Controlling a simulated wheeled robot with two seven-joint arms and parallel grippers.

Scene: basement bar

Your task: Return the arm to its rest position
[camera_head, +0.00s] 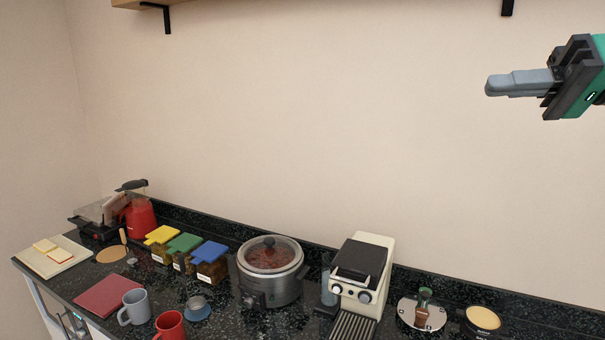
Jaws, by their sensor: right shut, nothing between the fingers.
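My right gripper (490,86) is raised high at the right edge of the view, in front of the bare wall and well above the counter. Its grey fingers point left, are closed together and hold nothing.
The dark counter (235,322) holds a slow cooker (270,290), a coffee machine (362,262), a red kettle (140,219), lidded containers (184,243), a grey mug (135,306) and a red mug (170,326). A shelf bracket (507,7) hangs above. The space around my right gripper is clear.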

